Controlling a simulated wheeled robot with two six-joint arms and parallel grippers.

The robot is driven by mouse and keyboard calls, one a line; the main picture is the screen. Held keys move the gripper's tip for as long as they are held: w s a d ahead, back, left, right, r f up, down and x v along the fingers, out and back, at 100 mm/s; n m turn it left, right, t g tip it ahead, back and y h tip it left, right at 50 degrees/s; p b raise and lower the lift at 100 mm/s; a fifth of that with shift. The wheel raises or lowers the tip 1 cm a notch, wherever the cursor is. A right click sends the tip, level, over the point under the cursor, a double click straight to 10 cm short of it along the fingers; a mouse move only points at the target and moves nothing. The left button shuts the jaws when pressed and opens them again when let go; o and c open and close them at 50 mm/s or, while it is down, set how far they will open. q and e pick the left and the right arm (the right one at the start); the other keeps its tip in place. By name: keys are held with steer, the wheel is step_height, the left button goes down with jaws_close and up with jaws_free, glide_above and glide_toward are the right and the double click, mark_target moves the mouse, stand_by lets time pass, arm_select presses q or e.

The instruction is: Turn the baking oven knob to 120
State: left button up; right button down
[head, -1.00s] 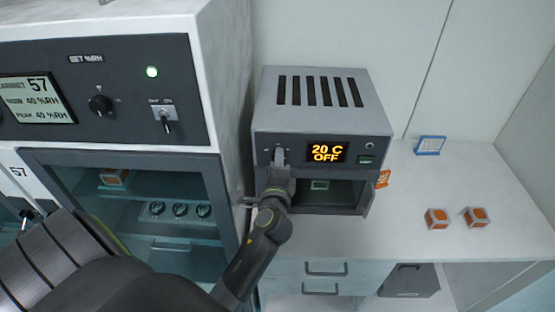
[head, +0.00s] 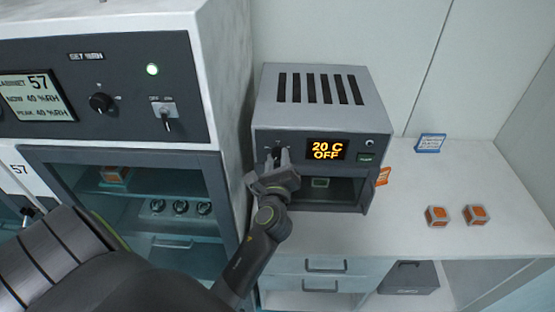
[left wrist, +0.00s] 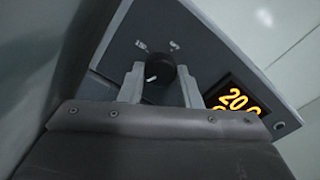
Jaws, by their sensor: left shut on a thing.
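The baking oven (head: 320,95) is a small grey box on the bench, with vents on top and a dark front panel. Its display (head: 326,149) reads 20 C OFF. My left gripper (head: 281,156) is at the left of the panel, its fingers on either side of the oven knob. In the left wrist view the black round knob (left wrist: 160,76) with a white mark sits between the two fingertips (left wrist: 160,83), and the gripper is shut on it. In the head view the gripper partly hides the knob. My right gripper is in neither view.
A tall cabinet (head: 225,70) with a 57 readout stands close on the left of the oven. The oven chamber (head: 343,192) below the panel is open to view, with a small item inside. Two orange-and-white blocks (head: 437,216) and a blue-edged sign (head: 430,143) stand on the bench (head: 400,190) at right.

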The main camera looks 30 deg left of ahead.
arm_select(q)
steer(key=shift+m, duration=0.5)
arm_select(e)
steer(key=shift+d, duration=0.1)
arm_select(q)
steer(key=o, duration=1)
steer(key=shift+c, duration=0.2)
steer(key=shift+f, duration=0.1)
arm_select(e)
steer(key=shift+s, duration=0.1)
